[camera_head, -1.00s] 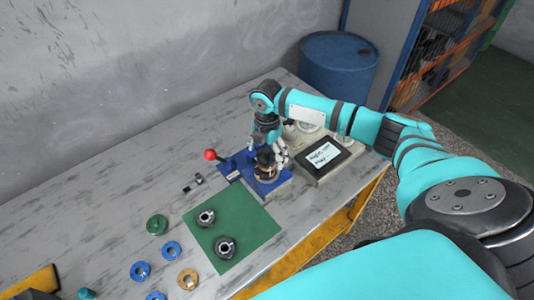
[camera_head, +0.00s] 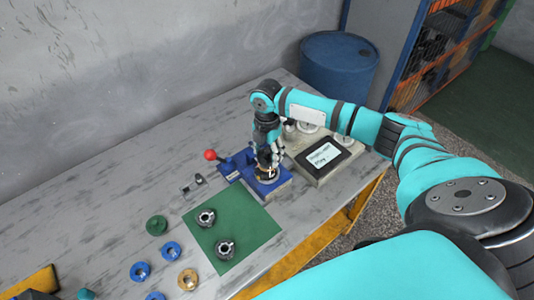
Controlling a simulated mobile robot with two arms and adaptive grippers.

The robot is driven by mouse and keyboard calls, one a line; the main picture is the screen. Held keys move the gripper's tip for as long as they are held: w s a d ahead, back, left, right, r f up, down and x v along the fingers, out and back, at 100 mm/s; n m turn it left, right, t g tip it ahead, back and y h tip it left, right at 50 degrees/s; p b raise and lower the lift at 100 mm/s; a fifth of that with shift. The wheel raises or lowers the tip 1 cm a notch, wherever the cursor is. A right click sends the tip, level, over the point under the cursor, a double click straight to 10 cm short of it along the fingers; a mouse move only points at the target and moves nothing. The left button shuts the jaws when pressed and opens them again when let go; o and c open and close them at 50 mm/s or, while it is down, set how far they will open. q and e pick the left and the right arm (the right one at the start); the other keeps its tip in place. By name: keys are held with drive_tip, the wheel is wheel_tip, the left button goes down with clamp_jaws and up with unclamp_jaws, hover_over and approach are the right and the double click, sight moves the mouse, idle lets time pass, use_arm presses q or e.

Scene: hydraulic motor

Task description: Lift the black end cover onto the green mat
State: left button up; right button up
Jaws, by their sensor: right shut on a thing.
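My right gripper (camera_head: 268,159) reaches down from above over the blue fixture (camera_head: 279,185) and is shut on the black end cover (camera_head: 264,157). The cover is small and mostly hidden by the fingers. It is at the top of the motor in the fixture, and I cannot tell whether it is clear of the part below. The green mat (camera_head: 253,231) lies to the left and in front of the fixture. Two dark, silver-centred round parts (camera_head: 206,218) (camera_head: 225,249) stand on the mat.
A red-knobbed lever (camera_head: 210,155) stands beside the fixture. A screen unit (camera_head: 324,155) stands to its right. A green ring (camera_head: 157,225), several blue rings (camera_head: 171,249) and a tan ring (camera_head: 188,279) lie left of the mat.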

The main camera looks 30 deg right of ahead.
sight(268, 152)
drive_tip(key=shift+w+r+b, duration=0.1)
drive_tip(key=shift+r+b, duration=0.25)
drive_tip(key=shift+r, duration=0.35)
drive_tip(key=shift+s+r+b, duration=0.25)
drive_tip(key=shift+r+b, duration=0.3)
drive_tip(key=shift+r, duration=0.45)
drive_tip(key=s+d+r+b, duration=0.1)
drive_tip(key=s+b, duration=0.2)
drive_tip(key=s, duration=1.2)
drive_tip(key=shift+s+r, duration=0.3)
drive_tip(key=shift+d, duration=0.1)
drive_tip(key=shift+r+p, duration=0.8)
drive_tip(key=shift+p, duration=0.3)
drive_tip(key=shift+f, duration=0.1)
